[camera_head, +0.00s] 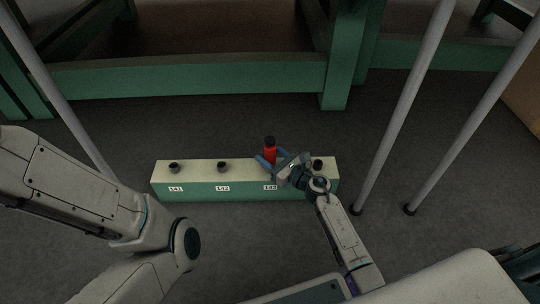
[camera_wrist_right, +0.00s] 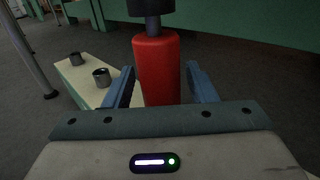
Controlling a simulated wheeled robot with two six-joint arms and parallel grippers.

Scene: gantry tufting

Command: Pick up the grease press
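The grease press is a red cylinder with a black top (camera_head: 270,152). It stands upright at the post labelled 143 on a long bench. It also fills the upper middle of the right wrist view (camera_wrist_right: 157,68), its lower end hidden behind my gripper body. My right gripper (camera_head: 273,159) has its two blue fingers (camera_wrist_right: 161,78) spread, one on each side of the press. A narrow gap shows between the press and the right-hand finger, so the gripper is open around it. My left arm is in the head view at left, but its gripper is not visible.
The low green bench with a cream top (camera_head: 195,171) carries black sockets (camera_head: 222,167) near labels 141 and 142, and another (camera_head: 318,164) at its right end. Grey slanted poles (camera_head: 403,110) stand to the right and left. A green frame (camera_head: 190,76) runs behind; bare floor lies between.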

